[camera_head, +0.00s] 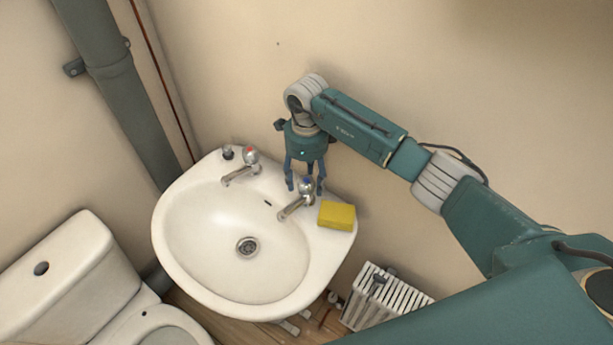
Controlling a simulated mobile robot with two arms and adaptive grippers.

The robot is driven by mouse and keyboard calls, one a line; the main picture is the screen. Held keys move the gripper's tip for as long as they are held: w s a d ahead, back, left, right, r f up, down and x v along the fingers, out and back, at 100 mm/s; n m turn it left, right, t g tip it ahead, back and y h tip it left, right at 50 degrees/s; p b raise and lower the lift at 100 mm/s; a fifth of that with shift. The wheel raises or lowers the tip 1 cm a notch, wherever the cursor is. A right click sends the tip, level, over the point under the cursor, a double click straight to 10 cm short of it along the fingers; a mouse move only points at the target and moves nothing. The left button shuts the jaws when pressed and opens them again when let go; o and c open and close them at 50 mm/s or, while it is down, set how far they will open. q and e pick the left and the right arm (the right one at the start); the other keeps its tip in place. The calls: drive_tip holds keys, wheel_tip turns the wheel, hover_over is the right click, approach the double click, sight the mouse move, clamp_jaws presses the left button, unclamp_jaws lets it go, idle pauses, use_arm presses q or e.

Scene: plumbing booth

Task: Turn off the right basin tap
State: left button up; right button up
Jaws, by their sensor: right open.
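The white basin (190,265) has two chrome taps on its back rim. The right basin tap (292,209) has a blue mark on its knob, and its spout points down and left into the bowl. The left tap (238,174) has a red mark. My right gripper (305,187) points down at the right tap, open, with its fingers around or just behind the knob. I cannot tell whether they touch it. No water stream can be made out at either spout. My left gripper is not in view.
A yellow sponge (337,215) lies on the basin's right rim, close to the right tap. A white toilet (65,275) stands at the lower left. A white radiator (385,296) is below the basin on the right. A grey pipe (115,85) runs down the left wall.

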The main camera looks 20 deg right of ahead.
drive_tip(key=c, duration=1.2)
drive_tip(key=shift+o, duration=0.2)
drive_tip(key=shift+w+f+m+b, duration=0.1)
drive_tip(key=shift+m+b, duration=0.3)
drive_tip(key=shift+b, duration=0.1)
drive_tip(key=shift+m+b, duration=0.45)
drive_tip(key=shift+m, duration=0.25)
drive_tip(key=o, duration=1.2)
drive_tip(key=shift+c, duration=0.2)
